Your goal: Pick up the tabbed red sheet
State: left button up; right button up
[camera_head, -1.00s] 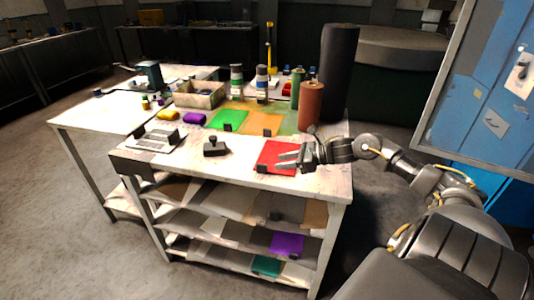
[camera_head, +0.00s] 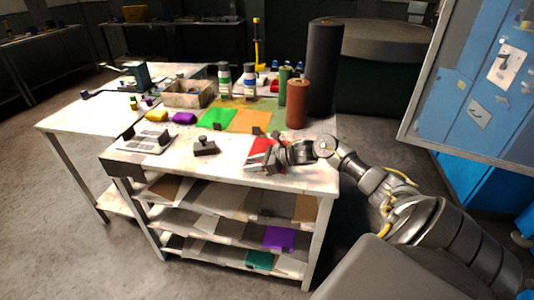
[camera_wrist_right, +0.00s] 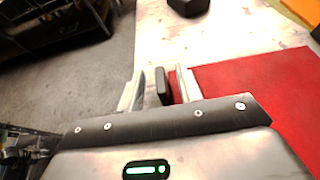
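The red sheet (camera_head: 261,145) lies flat near the front edge of the worktable. In the right wrist view the red sheet (camera_wrist_right: 262,92) fills the right side. Its dark upright tab (camera_wrist_right: 163,86) stands between the two fingers of my right gripper (camera_wrist_right: 160,90), with a visible gap on either side. The fingers are open. In the head view my right gripper (camera_head: 258,162) is low over the near part of the sheet and hides the tab and much of the red. My left gripper is not in view.
Green (camera_head: 216,118) and orange sheets (camera_head: 249,121) lie farther back. A dark block with a knob (camera_head: 204,147) sits left of the red sheet. A brown roll (camera_head: 297,105) and a tall black roll (camera_head: 325,68) stand behind. Shelves below hold purple (camera_head: 279,238) and teal sheets (camera_head: 260,260).

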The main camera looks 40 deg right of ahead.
jog(key=x, duration=0.2)
jog(key=shift+w+a+f, duration=0.1)
jog(key=shift+w, duration=0.15)
grip_shut()
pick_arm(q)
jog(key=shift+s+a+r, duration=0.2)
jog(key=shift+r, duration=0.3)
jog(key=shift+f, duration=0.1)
